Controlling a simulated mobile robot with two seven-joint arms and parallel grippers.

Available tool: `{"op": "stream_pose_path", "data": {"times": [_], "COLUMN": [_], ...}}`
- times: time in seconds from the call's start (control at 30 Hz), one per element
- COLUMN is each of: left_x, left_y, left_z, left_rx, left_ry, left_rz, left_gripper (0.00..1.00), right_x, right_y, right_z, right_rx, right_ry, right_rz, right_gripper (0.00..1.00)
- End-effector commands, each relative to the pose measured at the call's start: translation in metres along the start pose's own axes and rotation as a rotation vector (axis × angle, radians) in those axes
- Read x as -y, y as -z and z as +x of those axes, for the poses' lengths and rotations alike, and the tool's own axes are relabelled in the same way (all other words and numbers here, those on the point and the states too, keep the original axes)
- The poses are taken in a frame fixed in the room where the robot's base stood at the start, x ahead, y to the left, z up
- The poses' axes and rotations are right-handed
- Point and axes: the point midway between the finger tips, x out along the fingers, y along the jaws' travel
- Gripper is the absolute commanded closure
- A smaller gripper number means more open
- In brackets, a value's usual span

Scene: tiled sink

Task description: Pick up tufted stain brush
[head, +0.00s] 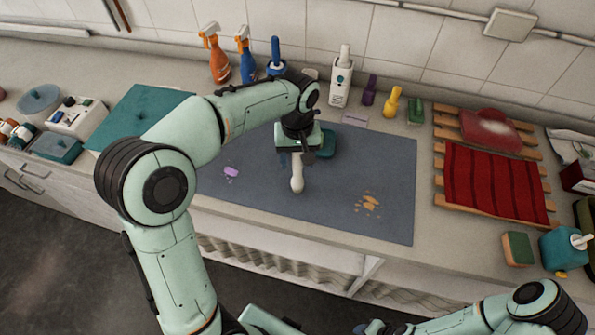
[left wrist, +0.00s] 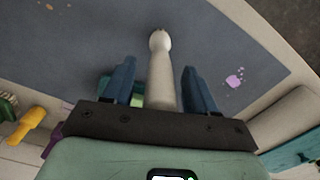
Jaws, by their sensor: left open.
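A pale, long-handled item (head: 297,183), which I take to be the tufted stain brush, is at the middle of the grey-blue mat (head: 240,205). Its rounded handle end points towards the front. My left gripper (head: 296,160) is over it, pointing down and open. In the left wrist view the pale handle (left wrist: 160,75) runs between the two blue fingers of the left gripper (left wrist: 159,80), with a gap on each side. The brush's far end and bristles are hidden under the gripper. My right gripper (head: 374,327) is only partly in view at the bottom edge.
A teal block (head: 326,144) lies just right of the left gripper. Purple (head: 231,172) and orange (head: 369,202) stains mark the mat. Spray bottles (head: 215,55) and small bottles (head: 392,101) stand along the wall. A wooden rack with red cloth (head: 490,183) is at right.

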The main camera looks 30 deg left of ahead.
Motion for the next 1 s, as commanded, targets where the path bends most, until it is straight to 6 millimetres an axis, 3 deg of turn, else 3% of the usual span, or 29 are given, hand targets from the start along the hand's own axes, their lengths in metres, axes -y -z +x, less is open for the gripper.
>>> {"op": "stream_pose_path", "data": {"times": [0.1, 0.33, 0.5, 0.83, 1.0], "left_x": [0.0, 0.0, 0.0, 0.0, -0.001], "left_y": [0.0, 0.0, 0.0, 0.0, 0.001], "left_z": [0.01, 0.01, 0.01, 0.008, -0.004], "left_rx": [0.001, 0.0, 0.0, -0.001, -0.002], "left_ry": [0.001, 0.0, 0.0, -0.001, -0.002], "left_rz": [0.0, 0.0, 0.0, 0.0, 0.0], "left_gripper": [0.43, 0.46, 1.0, 1.0, 1.0], "right_x": [-0.001, -0.001, -0.001, -0.001, 0.001], "right_y": [-0.001, -0.001, -0.001, -0.001, 0.001], "right_z": [0.002, 0.001, 0.001, 0.001, -0.002], "right_rx": [0.001, 0.001, 0.001, 0.001, -0.001], "right_ry": [-0.001, 0.0, 0.0, 0.0, 0.0], "right_rz": [0.001, 0.0, 0.0, 0.0, 0.0], "right_gripper": [0.57, 0.57, 0.57, 0.57, 0.57]}}
